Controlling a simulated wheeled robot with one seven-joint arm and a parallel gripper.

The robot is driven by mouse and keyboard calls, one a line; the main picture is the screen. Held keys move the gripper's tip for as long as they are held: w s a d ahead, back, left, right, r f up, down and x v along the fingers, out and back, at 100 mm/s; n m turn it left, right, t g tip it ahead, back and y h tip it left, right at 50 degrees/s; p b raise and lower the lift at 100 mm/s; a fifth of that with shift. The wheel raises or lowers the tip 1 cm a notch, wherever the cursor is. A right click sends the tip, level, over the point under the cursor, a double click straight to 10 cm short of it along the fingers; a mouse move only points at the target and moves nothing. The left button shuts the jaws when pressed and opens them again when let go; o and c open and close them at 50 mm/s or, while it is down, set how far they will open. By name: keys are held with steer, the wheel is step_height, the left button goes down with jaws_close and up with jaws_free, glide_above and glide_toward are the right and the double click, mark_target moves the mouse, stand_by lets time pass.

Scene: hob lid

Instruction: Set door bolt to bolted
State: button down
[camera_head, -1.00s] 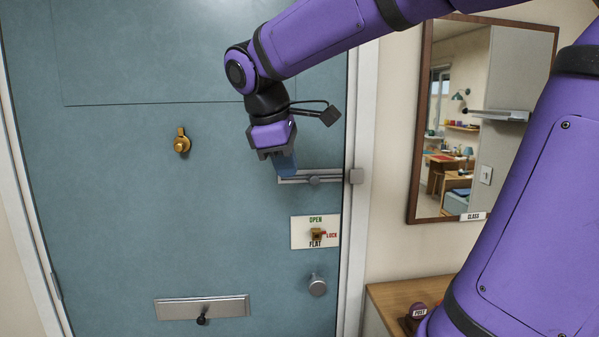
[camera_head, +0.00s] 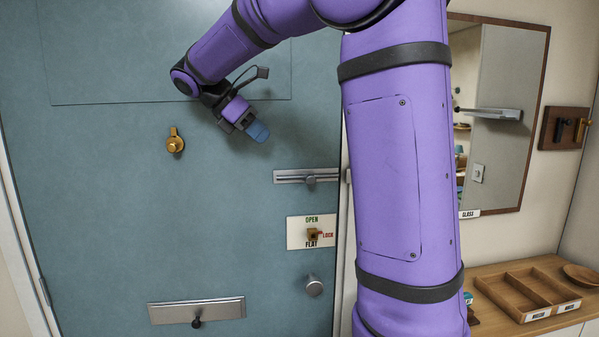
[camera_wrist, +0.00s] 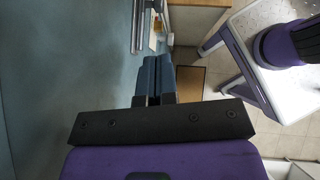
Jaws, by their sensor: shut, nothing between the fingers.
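The door bolt (camera_head: 292,177) is a silver horizontal bar with a round knob (camera_head: 311,180), mounted near the right edge of the blue door (camera_head: 110,230). The knob sits about midway along the bar. Its keeper on the door frame is mostly hidden by my arm, so I cannot tell whether the bar's end enters it. My gripper (camera_head: 258,131) is up and left of the bolt, apart from it, with its blue fingertips shut and empty. The shut fingers also show in the wrist view (camera_wrist: 153,80). Silver rails, likely the bolt, show at the top there (camera_wrist: 137,25).
Below the bolt are a lock plate (camera_head: 296,233) marked OPEN, LOCK and FLAT, a round knob (camera_head: 314,286) and a letter slot (camera_head: 220,309). A brass latch (camera_head: 176,143) is left of my gripper. A mirror (camera_head: 505,150) and a shelf with a wooden tray (camera_head: 510,296) stand right.

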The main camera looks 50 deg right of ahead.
steer(key=x, duration=1.4)
steer(key=shift+a, duration=0.1)
steer(key=shift+s+d, duration=0.65)
steer(key=shift+d, duration=0.2)
steer(key=shift+s+d, duration=0.65)
steer(key=shift+d, duration=0.15)
glide_toward(307, 177)
steer(key=r, duration=0.2)
steer(key=a+r, duration=0.1)
steer(key=r, duration=0.1)
steer(key=shift+s+r, duration=0.25)
steer(key=shift+r, duration=0.1)
